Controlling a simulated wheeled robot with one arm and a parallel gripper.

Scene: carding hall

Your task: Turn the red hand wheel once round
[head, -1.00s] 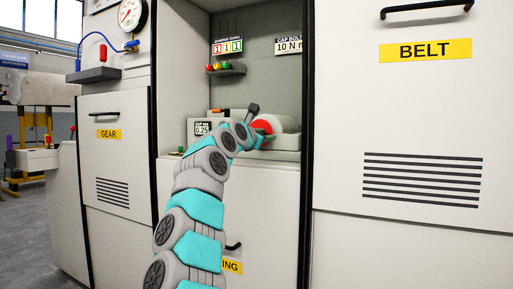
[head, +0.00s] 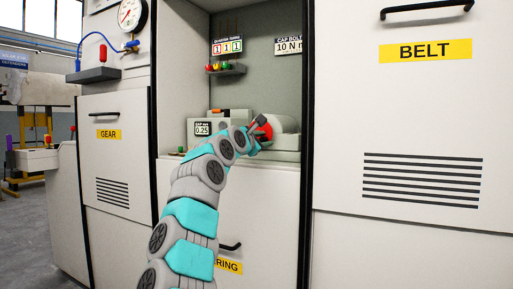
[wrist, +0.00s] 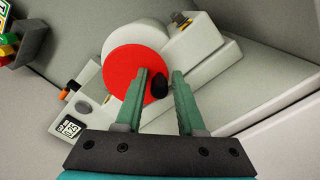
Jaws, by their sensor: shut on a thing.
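The red hand wheel (wrist: 122,75) is a flat red disc on a pale grey drum, with a dark knob (wrist: 159,86) standing out near its right edge in the wrist view. My gripper (wrist: 161,73) has its two green fingers on either side of this knob and is shut on it. In the head view the red wheel (head: 266,131) sits in the recess of the machine, partly hidden by my wrist and gripper. Exactly how the fingers touch the knob is hidden in the head view.
A grey unit with a 0.25 display (head: 203,129) stands left of the wheel. Above it are a small shelf (head: 226,70) with coloured knobs and a quarter-turns sign (head: 227,46). Cabinet walls flank the recess; the BELT door (head: 420,130) is at right.

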